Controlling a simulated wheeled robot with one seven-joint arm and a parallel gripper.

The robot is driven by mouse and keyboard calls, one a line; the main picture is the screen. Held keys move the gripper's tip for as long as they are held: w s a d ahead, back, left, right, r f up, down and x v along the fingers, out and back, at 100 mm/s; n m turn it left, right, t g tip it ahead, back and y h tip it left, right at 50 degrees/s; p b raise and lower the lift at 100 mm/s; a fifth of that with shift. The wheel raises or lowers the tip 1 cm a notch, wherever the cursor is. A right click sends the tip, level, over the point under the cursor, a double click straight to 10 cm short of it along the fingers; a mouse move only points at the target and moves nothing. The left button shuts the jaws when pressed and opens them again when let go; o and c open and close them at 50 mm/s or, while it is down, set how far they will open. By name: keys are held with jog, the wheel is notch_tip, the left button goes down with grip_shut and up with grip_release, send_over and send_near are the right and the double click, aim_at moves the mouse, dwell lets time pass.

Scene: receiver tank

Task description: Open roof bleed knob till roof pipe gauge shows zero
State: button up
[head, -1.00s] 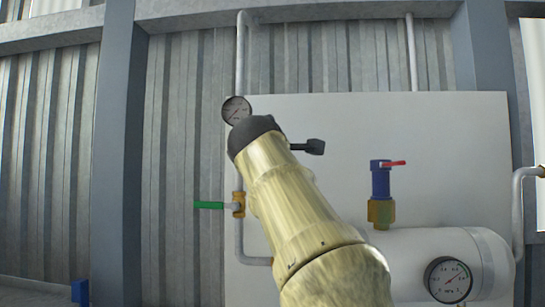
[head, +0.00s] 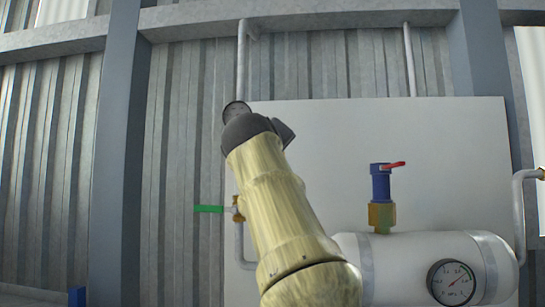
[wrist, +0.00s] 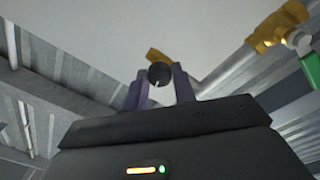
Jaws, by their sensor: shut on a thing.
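The black round bleed knob (wrist: 159,74) shows in the wrist view between the two fingers of my gripper (wrist: 160,84), with a brass fitting (wrist: 165,57) behind it. My gripper is shut on the knob. In the head view my arm covers the knob. The roof pipe gauge (head: 236,106) is mostly hidden behind my wrist, and its reading cannot be seen.
A green-handled valve (head: 209,209) sits left of my arm; its brass body shows in the wrist view (wrist: 277,28). At right are a white tank (head: 410,262), its gauge (head: 452,282), and a blue valve with a red lever (head: 381,182). A white panel (head: 440,130) stands behind.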

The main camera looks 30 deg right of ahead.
jog(key=shift+m, duration=1.6)
jog(key=o, duration=1)
jog(key=shift+w, duration=0.15)
jog(key=shift+s, duration=0.2)
